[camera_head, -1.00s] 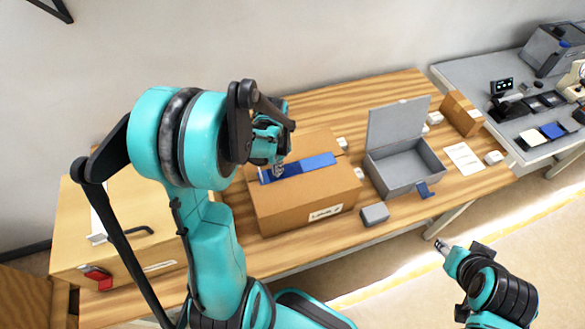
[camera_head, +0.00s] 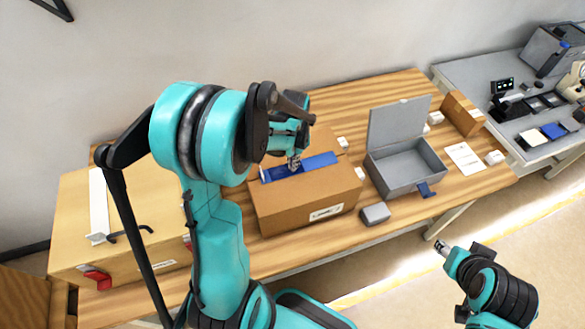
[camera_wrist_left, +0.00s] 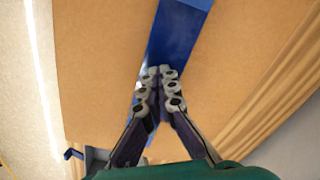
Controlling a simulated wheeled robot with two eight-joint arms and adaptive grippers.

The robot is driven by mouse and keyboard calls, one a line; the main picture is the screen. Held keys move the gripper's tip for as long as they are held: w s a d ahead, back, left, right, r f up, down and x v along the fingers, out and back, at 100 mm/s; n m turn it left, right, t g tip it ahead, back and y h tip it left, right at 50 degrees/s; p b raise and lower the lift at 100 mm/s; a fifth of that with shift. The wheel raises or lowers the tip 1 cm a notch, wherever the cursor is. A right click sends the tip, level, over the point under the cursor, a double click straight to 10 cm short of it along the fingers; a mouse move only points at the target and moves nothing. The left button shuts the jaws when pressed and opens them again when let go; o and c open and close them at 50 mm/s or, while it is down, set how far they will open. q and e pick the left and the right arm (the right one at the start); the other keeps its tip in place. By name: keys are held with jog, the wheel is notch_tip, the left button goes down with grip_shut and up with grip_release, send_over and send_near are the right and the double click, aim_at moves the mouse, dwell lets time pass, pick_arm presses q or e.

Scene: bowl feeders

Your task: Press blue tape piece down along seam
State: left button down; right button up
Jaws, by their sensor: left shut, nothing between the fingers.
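The blue tape piece (camera_head: 318,162) lies along the top of a closed brown cardboard box (camera_head: 330,196) on the wooden table. My left gripper (camera_head: 295,163) is shut and empty, its fingertips over the tape near the middle of the box top. In the left wrist view the shut fingertips (camera_wrist_left: 160,72) sit over the blue tape strip (camera_wrist_left: 178,35). I cannot tell for sure whether they touch it. The seam is hidden under the tape. My right gripper (camera_head: 441,246) is low at the right, away from the box, and too small to judge.
An open grey box (camera_head: 408,166) and a small grey block (camera_head: 375,213) stand right of the cardboard box. A larger tan box (camera_head: 75,215) with a white strip is at the left. White paper (camera_head: 463,158) lies on the right of the table.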

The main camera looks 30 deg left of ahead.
aim_at(326, 159)
pick_arm(q)
jog(key=shift+w+d, duration=0.85)
jog(key=shift+w, duration=0.2)
jog(key=shift+w+d, duration=0.85)
jog(key=shift+w, duration=0.2)
jog(key=shift+w+d+f+b, duration=0.1)
jog(key=shift+w+d+b, duration=0.3)
jog(key=shift+w+d, duration=1.6)
jog(key=shift+w, duration=0.25)
jog(key=shift+r, duration=0.2)
notch_tip(326, 159, up, 7)
jog(key=p, duration=0.4)
jog(key=shift+p, duration=0.3)
jog(key=shift+f, duration=0.1)
